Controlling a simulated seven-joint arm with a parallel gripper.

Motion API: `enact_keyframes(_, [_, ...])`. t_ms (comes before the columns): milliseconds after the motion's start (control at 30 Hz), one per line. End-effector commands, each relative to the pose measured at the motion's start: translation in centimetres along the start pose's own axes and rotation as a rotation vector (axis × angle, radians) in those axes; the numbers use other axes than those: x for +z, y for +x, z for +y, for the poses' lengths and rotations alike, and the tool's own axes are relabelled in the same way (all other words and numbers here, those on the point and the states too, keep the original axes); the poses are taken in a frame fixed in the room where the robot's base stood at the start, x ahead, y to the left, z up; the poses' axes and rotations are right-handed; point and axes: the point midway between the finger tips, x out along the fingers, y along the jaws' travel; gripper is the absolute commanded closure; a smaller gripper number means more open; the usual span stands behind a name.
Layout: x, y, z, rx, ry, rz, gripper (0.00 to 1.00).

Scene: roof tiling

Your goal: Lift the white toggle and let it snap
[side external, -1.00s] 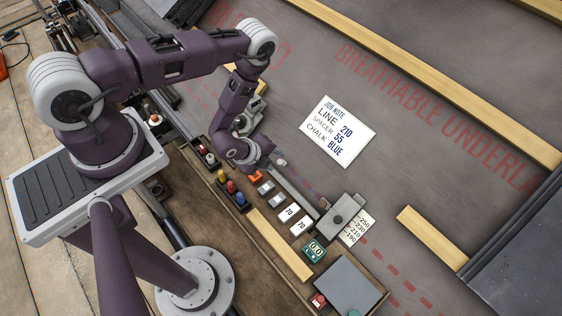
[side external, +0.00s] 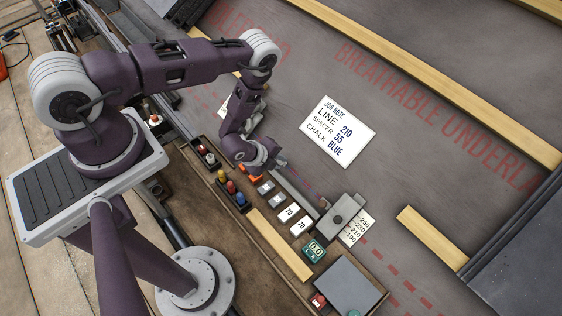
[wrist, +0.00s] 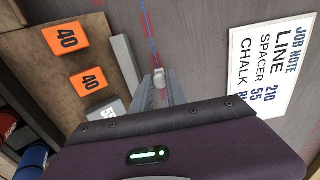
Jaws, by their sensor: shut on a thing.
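The white toggle (wrist: 160,74) shows in the wrist view as a small pale piece between the fingertips. My gripper (wrist: 161,82) is shut on it, over the grey underlay. A thin blue line (wrist: 151,30) runs from near the toggle to the top edge of the wrist view. In the side view my gripper (side external: 281,162) is just above the grey strip along the bench. The toggle is too small there to make out, and its height above the underlay cannot be told.
Orange spacers marked 40 (wrist: 67,38) and a grey spacer (wrist: 108,110) lie on the wooden bench at left. A job note (side external: 338,131) lies on the underlay. Colored bottles (side external: 231,187) stand in a rack. A grey plate device (side external: 345,212) sits beyond the white 70 spacers (side external: 289,211).

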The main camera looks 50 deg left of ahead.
Motion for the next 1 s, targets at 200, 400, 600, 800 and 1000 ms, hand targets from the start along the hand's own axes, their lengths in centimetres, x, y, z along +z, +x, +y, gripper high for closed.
enact_keyframes(200, [0.0,-0.9,0.0,0.000,0.001,0.000,1.00])
enact_keyframes(400, [0.0,-1.9,0.0,0.001,0.000,0.000,1.00])
enact_keyframes(600, [0.0,-2.9,0.0,0.000,0.001,0.001,1.00])
enact_keyframes(800, [0.0,-3.9,0.1,0.001,0.001,0.000,1.00])
enact_keyframes(1000, [0.0,-4.1,0.0,0.000,0.000,0.000,0.56])
